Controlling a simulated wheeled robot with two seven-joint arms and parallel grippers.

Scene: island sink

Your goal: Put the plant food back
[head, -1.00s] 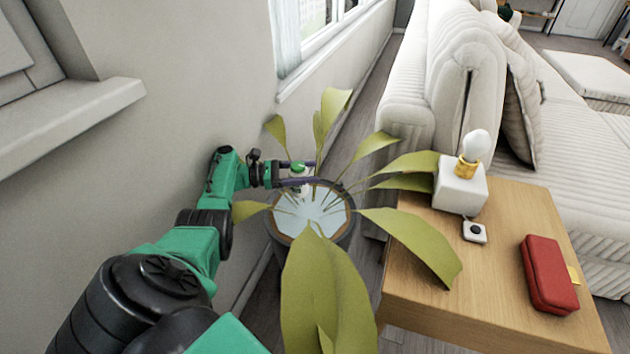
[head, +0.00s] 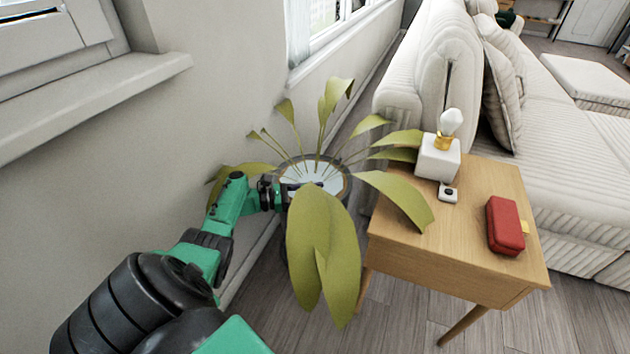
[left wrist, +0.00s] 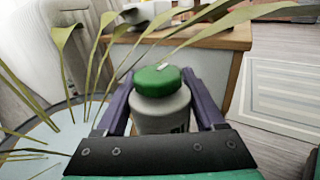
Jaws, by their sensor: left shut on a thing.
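The plant food is a grey-white bottle (left wrist: 162,116) with a green cap, upright between the two purple fingers of my left gripper (left wrist: 160,98) in the left wrist view. The fingers are shut on it. In the head view my left gripper (head: 288,193) is at the near left side of the potted plant (head: 322,250). A large leaf covers the fingertips and the bottle there. The pot's pale inner surface (head: 318,175) shows between the stems. My right gripper is not in view.
The wall and window sill (head: 100,95) are close on the left.

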